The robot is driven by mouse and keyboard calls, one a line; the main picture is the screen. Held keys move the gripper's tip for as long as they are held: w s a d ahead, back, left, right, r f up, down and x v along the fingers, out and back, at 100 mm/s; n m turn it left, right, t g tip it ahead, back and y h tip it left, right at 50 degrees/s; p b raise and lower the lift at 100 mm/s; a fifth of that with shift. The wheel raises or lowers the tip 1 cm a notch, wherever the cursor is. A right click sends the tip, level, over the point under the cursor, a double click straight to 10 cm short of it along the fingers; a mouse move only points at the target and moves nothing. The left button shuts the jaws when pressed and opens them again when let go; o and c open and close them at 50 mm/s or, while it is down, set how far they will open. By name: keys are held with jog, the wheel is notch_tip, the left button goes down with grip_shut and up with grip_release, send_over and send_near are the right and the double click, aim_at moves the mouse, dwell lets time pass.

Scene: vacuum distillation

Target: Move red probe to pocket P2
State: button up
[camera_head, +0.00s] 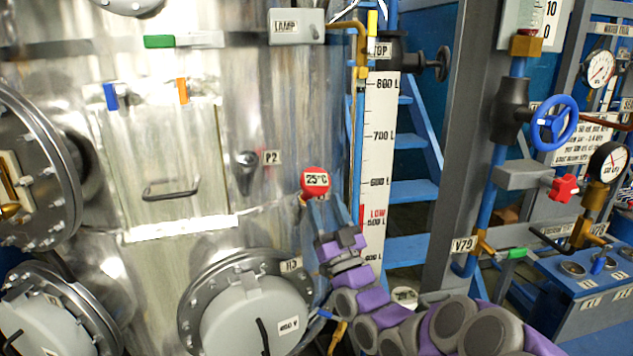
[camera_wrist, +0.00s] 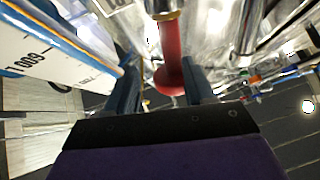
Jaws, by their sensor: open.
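The red probe (camera_head: 315,181) has a round, faceted head reading 25 °C and sits at the tank wall, right of and a little below pocket P2. Pocket P2 (camera_head: 246,165) is a dark metal fitting beside its P2 label. My gripper (camera_head: 323,208) is just below the probe head, with its blue fingers pointing up at it. In the wrist view, the red probe (camera_wrist: 170,62) shows between the two fingers of my gripper (camera_wrist: 160,75). The fingers are open, with a gap on the left side; contact on the right cannot be told. The probe's seat is hidden in the head view.
The level scale (camera_head: 379,150) and a brass-fitted pipe stand close right of the probe. The round H3 hatch (camera_head: 255,315) bulges out below P2. A handled panel (camera_head: 165,165) lies left of P2. The tank wall between probe and P2 looks clear.

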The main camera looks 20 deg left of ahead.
aim_at(307, 198)
jog(key=shift+n, duration=0.3)
jog(key=a, duration=0.2)
jog(key=w+a+p, duration=0.1)
jog(key=a, duration=0.2)
jog(key=shift+w+a+r, duration=0.2)
jog(key=shift+a+r, duration=0.2)
jog(key=d, duration=0.3)
jog(key=shift+d+r, duration=0.2)
jog(key=shift+r, duration=0.2)
jog(key=shift+c, duration=0.4)
jog(key=shift+a, duration=0.15)
jog(key=shift+c, duration=0.7)
jog(key=shift+a+f, duration=0.2)
jog(key=shift+a, duration=0.4)
jog(key=shift+a+f, duration=0.15)
jog(key=shift+a, duration=0.45)
jog(key=shift+c, duration=1.2)
jog(key=shift+d+r, duration=0.25)
jog(key=shift+d, duration=0.6)
jog(key=c, duration=0.3)
jog(key=shift+a+f, duration=0.1)
jog(key=shift+a, duration=0.2)
grip_shut()
jog(key=shift+d, duration=0.1)
